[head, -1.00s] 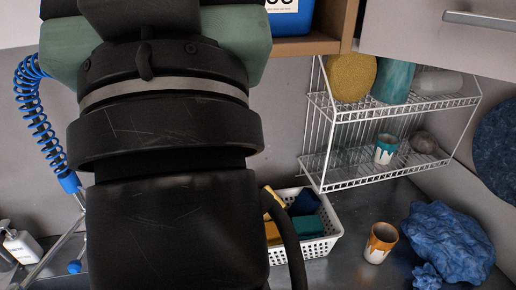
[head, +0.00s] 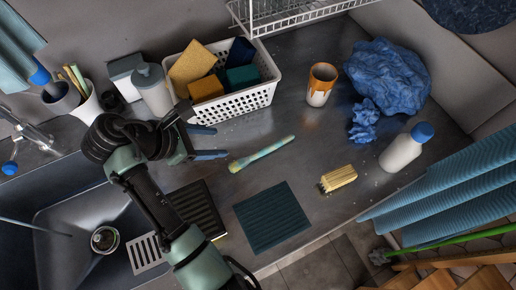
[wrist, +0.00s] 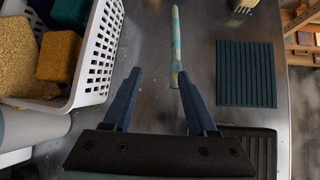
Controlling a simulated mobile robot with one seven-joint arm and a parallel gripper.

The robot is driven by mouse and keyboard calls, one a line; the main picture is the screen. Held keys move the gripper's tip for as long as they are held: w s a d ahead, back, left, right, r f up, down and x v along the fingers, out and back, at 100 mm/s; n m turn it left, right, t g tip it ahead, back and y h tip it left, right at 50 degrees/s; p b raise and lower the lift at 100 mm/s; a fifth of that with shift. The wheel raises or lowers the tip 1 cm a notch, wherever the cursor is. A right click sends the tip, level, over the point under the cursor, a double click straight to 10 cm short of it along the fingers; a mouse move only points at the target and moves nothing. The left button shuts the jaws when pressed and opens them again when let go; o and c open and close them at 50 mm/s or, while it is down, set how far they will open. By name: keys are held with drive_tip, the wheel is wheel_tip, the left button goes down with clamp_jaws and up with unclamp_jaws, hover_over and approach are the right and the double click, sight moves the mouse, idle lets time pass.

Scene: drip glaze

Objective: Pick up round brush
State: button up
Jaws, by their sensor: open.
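A slim teal-and-yellow stick-shaped tool (head: 262,154), which looks like the round brush, lies flat on the grey metal counter. It also shows in the wrist view (wrist: 175,45), its near end close to the right finger. My gripper (head: 221,142) is open and empty, to the left of this tool in the head view. In the wrist view my gripper (wrist: 158,75) has its two blue fingers spread, with bare counter between them. I cannot tell its height above the counter. A short block brush with pale yellow bristles (head: 338,178) lies farther right.
A white basket (head: 250,104) of sponges stands behind my gripper. A dark ribbed mat (head: 271,217) lies in front of the tool. An orange-and-white cup (head: 320,84), blue crumpled cloth (head: 388,78) and white bottle (head: 402,150) stand right. The sink (head: 85,215) is at left.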

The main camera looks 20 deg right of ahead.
drive_tip(key=s+n+g+h, duration=0.1)
drive_tip(key=s+n, duration=0.1)
approach(257, 154)
drive_tip(key=d, duration=0.1)
drive_tip(key=d+f, duration=0.1)
drive_tip(key=d, duration=0.1)
drive_tip(key=shift+f+g, duration=0.25)
drive_tip(key=shift+g, duration=0.05)
drive_tip(key=f, duration=0.1)
drive_tip(key=d+f, duration=0.2)
drive_tip(key=f, duration=0.1)
drive_tip(key=shift+w+d, duration=0.2)
drive_tip(key=shift+w, duration=0.15)
drive_tip(key=shift+d+f, duration=0.3)
drive_tip(key=shift+d, duration=0.05)
clamp_jaws()
